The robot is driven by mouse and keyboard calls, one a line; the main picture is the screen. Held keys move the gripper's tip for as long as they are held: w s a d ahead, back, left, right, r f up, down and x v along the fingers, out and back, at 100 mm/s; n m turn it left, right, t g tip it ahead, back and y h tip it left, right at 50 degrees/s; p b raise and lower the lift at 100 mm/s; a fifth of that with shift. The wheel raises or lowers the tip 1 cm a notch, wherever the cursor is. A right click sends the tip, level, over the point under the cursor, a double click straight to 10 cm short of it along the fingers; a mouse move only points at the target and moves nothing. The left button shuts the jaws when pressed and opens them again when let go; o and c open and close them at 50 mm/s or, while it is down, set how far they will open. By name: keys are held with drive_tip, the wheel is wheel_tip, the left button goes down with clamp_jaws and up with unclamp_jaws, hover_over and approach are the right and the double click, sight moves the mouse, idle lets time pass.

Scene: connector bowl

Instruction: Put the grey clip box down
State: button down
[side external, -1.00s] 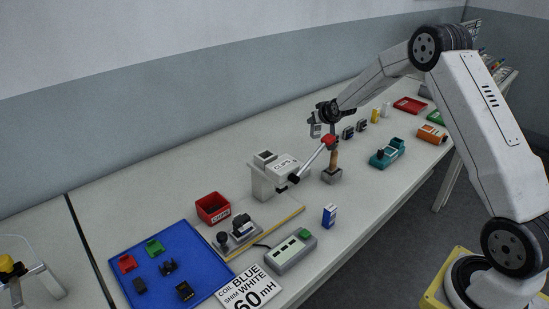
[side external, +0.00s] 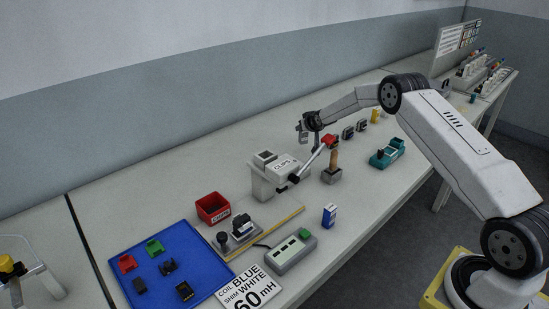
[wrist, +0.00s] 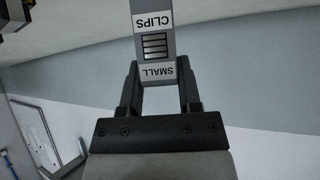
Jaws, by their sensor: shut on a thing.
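My gripper (wrist: 157,85) is shut on the grey clip box (wrist: 153,45), which has white labels reading "CLIPS" and "SMALL" and a slotted window. The labels appear upside down in the wrist view, and the box's far end is cut off by the top edge. In the side external view my gripper (side external: 303,131) is over the back part of the bench, behind the red-handled lever. The box is too small there to tell from the fingers, and I cannot tell whether it touches anything.
A pale dispenser marked "CLIPS" (side external: 266,184), with a red-tipped lever (side external: 330,141), stands near my gripper. A wooden-handled tool (side external: 333,165) and a teal fixture (side external: 387,153) are to the right. A red bin (side external: 213,208) and blue tray (side external: 205,264) are front left. The bench behind the dispenser is clear.

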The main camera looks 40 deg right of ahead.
sight(305, 134)
drive_tip(key=shift+w+f, duration=0.15)
drive_tip(key=shift+w+f, duration=0.1)
drive_tip(key=shift+f, duration=0.35)
drive_tip(key=shift+d+f, duration=0.1)
drive_tip(key=shift+f, duration=1.15)
drive_tip(key=shift+f, duration=0.1)
drive_tip(key=shift+c, duration=1.4)
unclamp_jaws()
drive_tip(key=shift+s+a+r, duration=0.2)
drive_tip(key=shift+s+r, duration=0.2)
drive_tip(key=shift+r, duration=0.1)
drive_tip(key=v, duration=1.1)
